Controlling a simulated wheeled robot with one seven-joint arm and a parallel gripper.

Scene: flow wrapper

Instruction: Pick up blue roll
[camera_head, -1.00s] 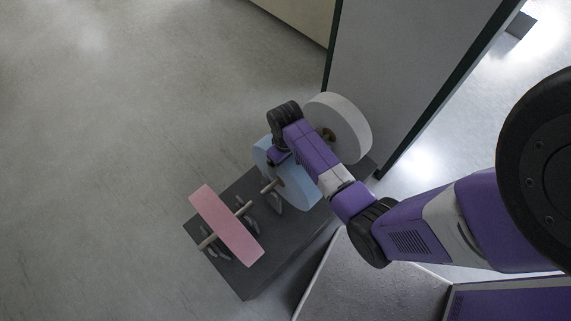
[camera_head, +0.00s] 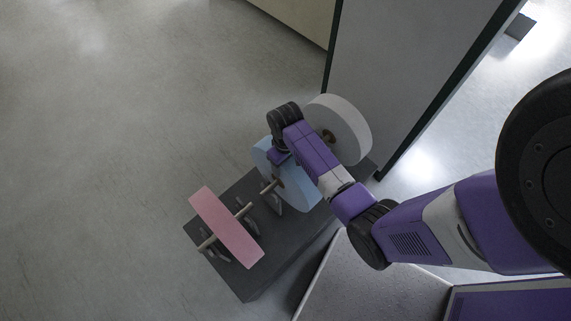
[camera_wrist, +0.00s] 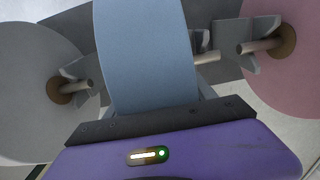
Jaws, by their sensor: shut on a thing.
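The blue roll (camera_head: 299,190) stands on edge over the dark stand, between the pink roll and the white roll, with a pale shaft end showing at its side. My arm partly covers it in the head view. My gripper (camera_head: 278,156) is at its upper edge. In the wrist view the blue roll (camera_wrist: 148,50) fills the middle, right in front of my purple gripper body, and my gripper is shut on it. The fingertips are mostly hidden. I cannot tell whether the shaft still touches its supports.
The pink roll (camera_head: 226,226) sits on the dark stand (camera_head: 247,283) at the lower left. The white roll (camera_head: 352,118) is close behind my arm, beside a tall grey panel (camera_head: 400,60). A grey surface (camera_head: 365,285) lies at lower right. Open floor is at left.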

